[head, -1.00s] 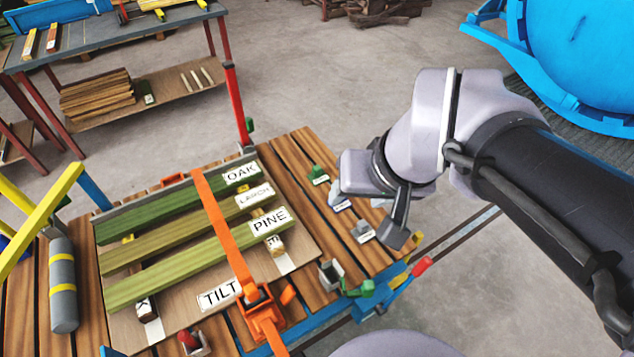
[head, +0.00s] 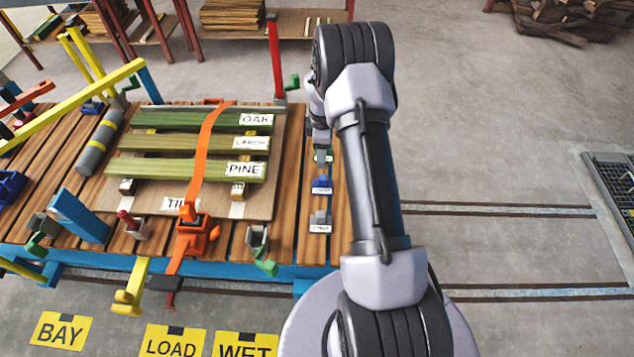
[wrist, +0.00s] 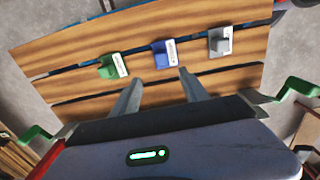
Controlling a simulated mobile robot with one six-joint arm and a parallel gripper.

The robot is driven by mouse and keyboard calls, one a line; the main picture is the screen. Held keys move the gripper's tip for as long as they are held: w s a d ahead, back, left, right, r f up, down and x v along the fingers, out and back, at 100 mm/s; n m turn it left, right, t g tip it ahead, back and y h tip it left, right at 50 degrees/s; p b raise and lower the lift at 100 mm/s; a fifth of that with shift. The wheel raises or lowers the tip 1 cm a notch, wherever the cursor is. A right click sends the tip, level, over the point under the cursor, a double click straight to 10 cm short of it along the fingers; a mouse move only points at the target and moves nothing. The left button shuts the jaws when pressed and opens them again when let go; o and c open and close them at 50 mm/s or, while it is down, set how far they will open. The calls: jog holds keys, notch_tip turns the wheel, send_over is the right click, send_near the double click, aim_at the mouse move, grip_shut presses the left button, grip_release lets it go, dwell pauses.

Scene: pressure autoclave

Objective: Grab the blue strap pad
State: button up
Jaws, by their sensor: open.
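The blue strap pad (head: 321,186) lies on the right end of the slatted table, between a green pad and a grey pad. In the wrist view the blue pad (wrist: 161,58) sits just beyond the gap between my two fingertips, with a white label on its right side. My gripper (wrist: 160,77) is open and empty, apart from the pad. In the head view my gripper (head: 321,145) hangs over the table's right end, near the green pad, and partly hides it.
The green pad (wrist: 107,69) and the grey pad (wrist: 219,42) flank the blue one. Left of them, a board holds OAK, LARCH and PINE timber (head: 185,169) under an orange strap (head: 205,150). A red post (head: 275,60) stands at the table's back. Floor to the right is open.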

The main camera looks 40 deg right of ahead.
aim_at(322, 177)
notch_tip(322, 177, down, 7)
jog(key=shift+f+b, duration=0.15)
jog(key=shift+b, duration=0.8)
jog(key=f, duration=0.1)
jog(key=f+b, duration=0.1)
jog(key=f, duration=0.1)
jog(key=f+b, duration=0.1)
jog(key=f, duration=0.1)
jog(key=shift+s+f, duration=0.1)
jog(key=shift+s, duration=0.2)
jog(key=shift+c, duration=1.3)
grip_shut()
